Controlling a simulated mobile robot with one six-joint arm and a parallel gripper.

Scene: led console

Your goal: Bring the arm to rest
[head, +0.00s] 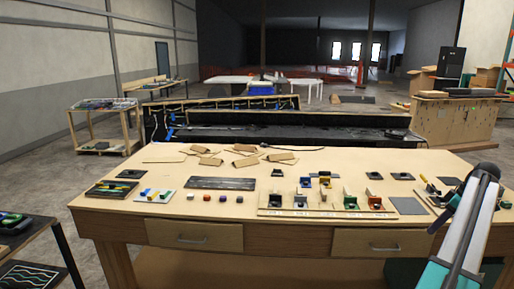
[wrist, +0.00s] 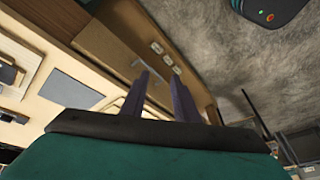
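My arm (head: 468,225) is at the right edge of the head view, raised in front of the table's right side. Its end cannot be made out there. In the wrist view my gripper (wrist: 159,92) shows two dark purple fingers standing apart with nothing between them, so it is open and empty. Behind the fingers are the table's front face with a drawer handle (wrist: 138,69) and, to the right, the grey floor (wrist: 235,55). The gripper appears apart from the table; the exact distance cannot be told.
The wooden table (head: 160,208) holds a console board (head: 275,211) with coloured parts, small cubes (head: 207,197), a dark panel (head: 221,183) and cardboard pieces (head: 210,161). A dark side table (head: 45,238) stands at the left.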

